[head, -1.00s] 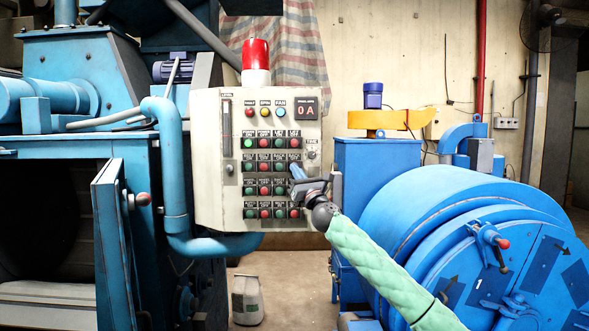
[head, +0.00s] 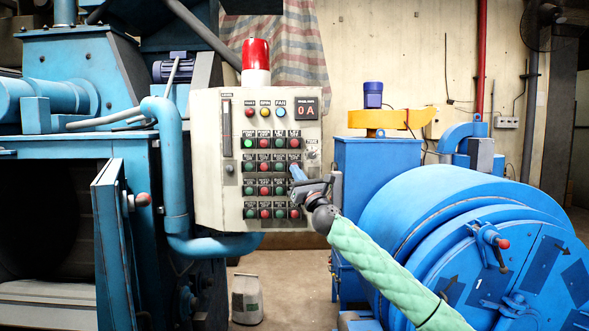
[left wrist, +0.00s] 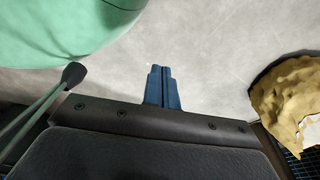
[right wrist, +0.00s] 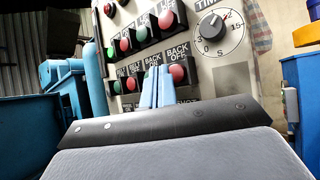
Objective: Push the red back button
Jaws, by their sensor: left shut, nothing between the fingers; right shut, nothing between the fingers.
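The red back button (right wrist: 177,75), under a "BACK OFF" label, shows in the right wrist view on the pale control panel (head: 208,180). A green button labelled "BACK" is just left of it, partly behind my fingers. My right gripper (right wrist: 158,70) is shut and empty, its blue fingertips just left of the red button in that view. I cannot tell whether they touch the panel. In the head view my right gripper (head: 296,171) is at the panel's right side and hides part of the button rows. My left gripper (left wrist: 161,68) is shut and empty above grey floor.
Other red and green buttons fill several rows, with a timer dial (right wrist: 217,35) above right of the back button. A red beacon (head: 255,55) tops the panel. A blue drum (head: 430,220) stands right and a blue pipe (head: 174,180) left.

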